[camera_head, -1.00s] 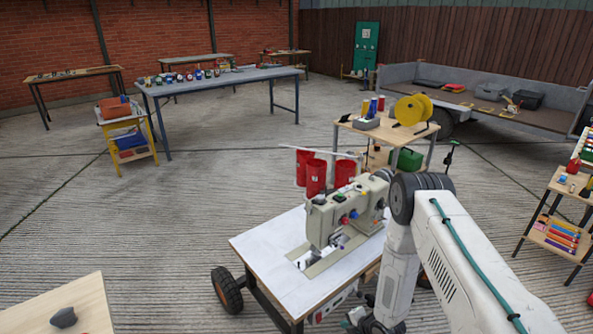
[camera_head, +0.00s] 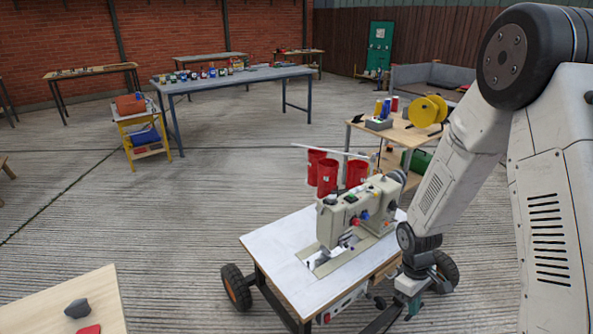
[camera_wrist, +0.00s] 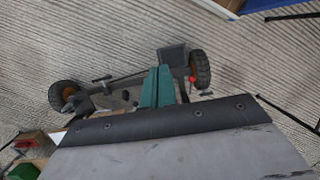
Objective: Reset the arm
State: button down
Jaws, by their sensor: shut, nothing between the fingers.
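My arm comes in from the right in the head view and bends down. My gripper (camera_head: 412,308) hangs low beside the right front side of the sewing machine table (camera_head: 275,245). In the wrist view the two green fingers of my gripper (camera_wrist: 157,87) lie side by side, shut and empty. The wheels of a wheeled frame (camera_wrist: 198,70) show past the fingers.
A beige sewing machine (camera_head: 355,212) with red thread cones (camera_head: 326,175) stands on the wheeled table. A bench with a yellow reel (camera_head: 427,110) is behind it. A wooden tabletop (camera_head: 45,308) is at the lower left. Open concrete floor (camera_head: 190,215) lies left of the machine.

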jog(key=s+a+r+m+t, duration=0.1)
jog(key=s+r+m, duration=0.1)
jog(key=s+r, duration=0.5)
jog(key=s+a+r+m+t, duration=0.1)
jog(key=s+r+m, duration=0.2)
jog(key=s+r, duration=0.4)
jog(key=s+a+r+m+t+y, duration=0.1)
jog(key=s+r, duration=0.6)
jog(key=r, duration=1.3)
jog(key=shift+s+a+r+m, duration=0.15)
jog(key=shift+a+r+m, duration=0.15)
jog(key=shift+m, duration=0.4)
